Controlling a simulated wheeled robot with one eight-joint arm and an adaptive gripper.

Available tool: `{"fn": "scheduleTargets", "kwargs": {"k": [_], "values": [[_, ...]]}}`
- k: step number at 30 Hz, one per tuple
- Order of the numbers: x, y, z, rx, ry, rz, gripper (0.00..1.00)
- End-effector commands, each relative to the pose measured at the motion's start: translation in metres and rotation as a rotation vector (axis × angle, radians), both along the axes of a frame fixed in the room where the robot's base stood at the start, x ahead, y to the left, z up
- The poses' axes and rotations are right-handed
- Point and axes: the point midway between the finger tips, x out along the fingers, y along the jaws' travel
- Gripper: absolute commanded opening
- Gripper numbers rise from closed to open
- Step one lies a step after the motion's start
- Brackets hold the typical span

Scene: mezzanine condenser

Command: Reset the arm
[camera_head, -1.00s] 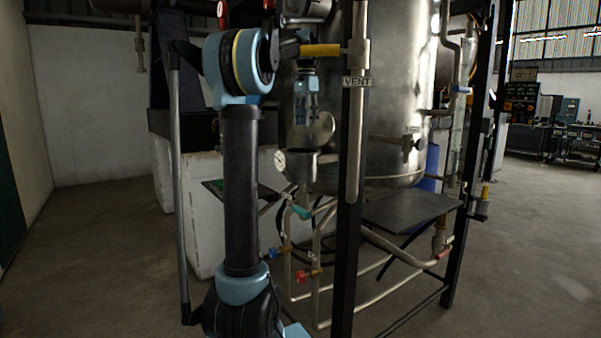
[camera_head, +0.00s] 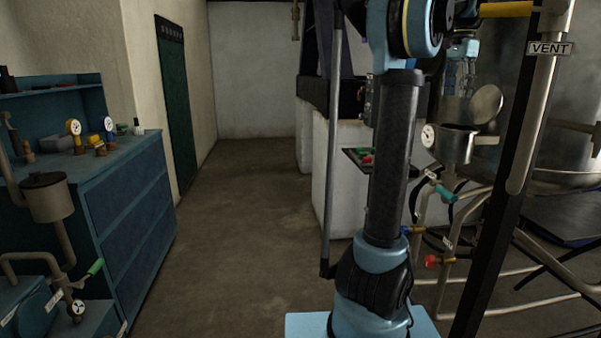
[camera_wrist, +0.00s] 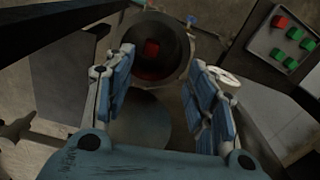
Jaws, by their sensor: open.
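My gripper (camera_head: 460,70) hangs fingers-down near the upper right of the head view, above a small metal cup (camera_head: 455,146) with its round lid (camera_head: 487,103) raised. In the wrist view my gripper (camera_wrist: 160,62) has its two blue fingers spread wide, with nothing held between them. Beyond the fingertips is the dark round mouth of the cup (camera_wrist: 172,25), with a red block (camera_wrist: 151,48) inside. A grey disc, seemingly the lid (camera_wrist: 140,122), shows between the fingers. The arm is raised and bent over toward the cup.
A black post with a VENT pipe (camera_head: 540,110) stands close right of my arm. Piping and valves, including a red one (camera_head: 431,261), lie below. A button panel (camera_head: 362,158) is behind my arm. A blue bench (camera_head: 125,205) stands left; the floor (camera_head: 225,220) between is clear.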

Motion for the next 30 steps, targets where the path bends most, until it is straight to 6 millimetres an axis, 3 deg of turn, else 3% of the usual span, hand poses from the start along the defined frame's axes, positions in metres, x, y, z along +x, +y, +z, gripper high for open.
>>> {"fn": "scheduleTargets", "kwargs": {"k": [3, 14, 21, 30], "values": [[-0.003, 0.045, -0.019, -0.01, -0.011, 0.111, 0.51], [-0.035, 0.165, -0.094, -0.04, -0.044, 0.45, 0.51], [-0.073, 0.233, -0.158, -0.06, -0.066, 0.674, 0.51], [-0.132, 0.301, -0.252, -0.088, -0.096, 0.953, 0.51]]}}
